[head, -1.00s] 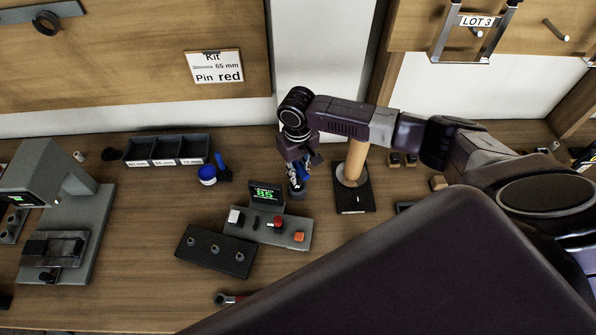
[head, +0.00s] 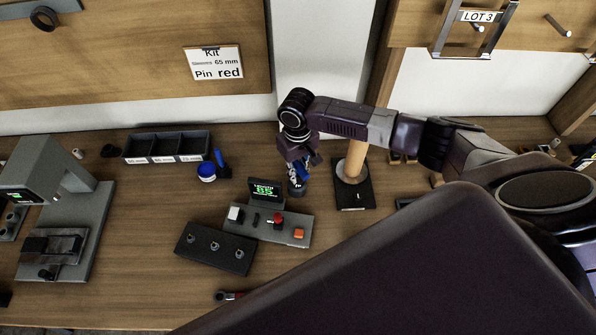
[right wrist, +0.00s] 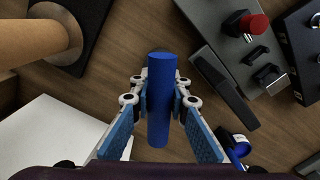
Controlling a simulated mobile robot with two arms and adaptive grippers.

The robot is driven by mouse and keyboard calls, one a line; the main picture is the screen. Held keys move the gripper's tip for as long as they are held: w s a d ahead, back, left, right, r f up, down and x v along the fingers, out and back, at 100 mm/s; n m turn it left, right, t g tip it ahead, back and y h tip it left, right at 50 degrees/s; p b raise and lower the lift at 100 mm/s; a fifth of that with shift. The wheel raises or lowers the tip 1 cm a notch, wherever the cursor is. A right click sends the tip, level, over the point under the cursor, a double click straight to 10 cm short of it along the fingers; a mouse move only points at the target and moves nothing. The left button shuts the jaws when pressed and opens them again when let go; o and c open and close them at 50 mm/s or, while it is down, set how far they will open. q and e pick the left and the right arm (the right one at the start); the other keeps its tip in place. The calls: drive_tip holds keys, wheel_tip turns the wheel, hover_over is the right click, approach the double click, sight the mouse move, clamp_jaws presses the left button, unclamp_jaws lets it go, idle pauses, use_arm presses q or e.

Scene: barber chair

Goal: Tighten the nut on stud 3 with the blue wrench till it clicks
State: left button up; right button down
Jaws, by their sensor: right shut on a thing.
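My right gripper (head: 300,172) is shut on a blue cylindrical handle, which looks like the blue wrench (right wrist: 158,100). In the right wrist view the handle stands between the two finger pads. Its lower end is hidden; in the head view a dark round base shows just under the gripper. A black plate (head: 195,257) with three studs (head: 215,246) lies to the left and nearer me, apart from the gripper. I cannot read stud numbers or make out a separate nut. My left gripper is not in view.
A control box (head: 262,229) with a lit display (head: 265,190) and red button stands between gripper and plate. A wooden post on a black base (head: 354,197) is close right. A blue pot (head: 207,172), dark bins (head: 166,147) and a grey press (head: 85,225) are left.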

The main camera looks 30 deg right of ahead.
drive_tip(key=c, duration=1.8)
unclamp_jaws()
drive_tip(key=shift+o, duration=0.2)
wheel_tip(320, 180, up, 12)
drive_tip(key=shift+r, duration=0.1)
